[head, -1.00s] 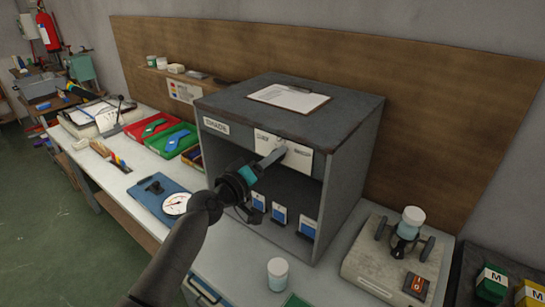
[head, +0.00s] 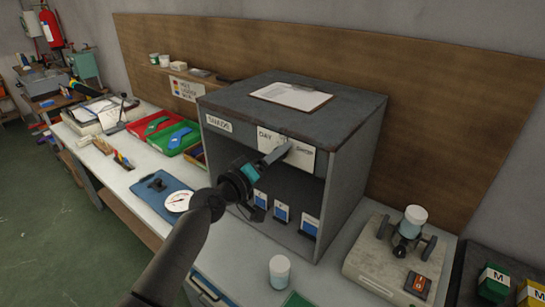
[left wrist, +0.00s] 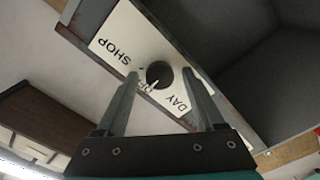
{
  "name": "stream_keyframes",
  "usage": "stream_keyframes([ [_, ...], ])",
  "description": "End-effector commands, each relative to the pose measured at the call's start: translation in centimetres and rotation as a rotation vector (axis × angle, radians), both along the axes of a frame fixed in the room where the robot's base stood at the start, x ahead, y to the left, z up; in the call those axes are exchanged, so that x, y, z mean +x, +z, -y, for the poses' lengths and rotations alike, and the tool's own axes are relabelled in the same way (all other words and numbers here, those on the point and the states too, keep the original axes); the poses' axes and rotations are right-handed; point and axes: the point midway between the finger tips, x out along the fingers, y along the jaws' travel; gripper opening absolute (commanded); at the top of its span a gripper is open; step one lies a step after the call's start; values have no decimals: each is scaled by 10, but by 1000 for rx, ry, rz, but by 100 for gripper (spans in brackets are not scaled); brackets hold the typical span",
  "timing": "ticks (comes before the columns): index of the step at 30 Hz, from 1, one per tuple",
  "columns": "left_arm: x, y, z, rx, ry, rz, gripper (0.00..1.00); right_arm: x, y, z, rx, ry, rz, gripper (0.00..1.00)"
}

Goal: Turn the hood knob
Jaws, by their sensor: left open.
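The grey hood (head: 290,100) is an open-fronted cabinet on the bench, with a white label panel (head: 303,156) on its upper front. In the left wrist view the panel (left wrist: 118,38) reads SHOP and DAY, with a partly hidden word between them. The dark round knob (left wrist: 159,73) sits on this panel, its pale pointer mark aimed toward the middle word. My left gripper (left wrist: 160,76) is open, with one finger on each side of the knob; I cannot tell whether they touch it. In the head view my left gripper (head: 281,152) hides the knob. My right gripper is not in view.
A clipboard (head: 291,96) lies on the hood. Several blue-and-white cards stand inside it. A lidded jar (head: 279,271) stands in front, and a device with a jar (head: 415,216) is at right. A blue board with a gauge (head: 177,201) and red and green trays (head: 177,138) are at left.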

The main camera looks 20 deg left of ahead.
Motion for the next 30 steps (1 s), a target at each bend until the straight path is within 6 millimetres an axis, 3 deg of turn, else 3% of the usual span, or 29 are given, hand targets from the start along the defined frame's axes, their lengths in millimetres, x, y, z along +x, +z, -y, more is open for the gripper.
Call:
stream_keyframes([
  [8,-20,-1,-8,2,1,-2,70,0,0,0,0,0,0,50],
  [30,-129,-2,-47,3,0,-3,70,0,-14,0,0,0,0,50],
])
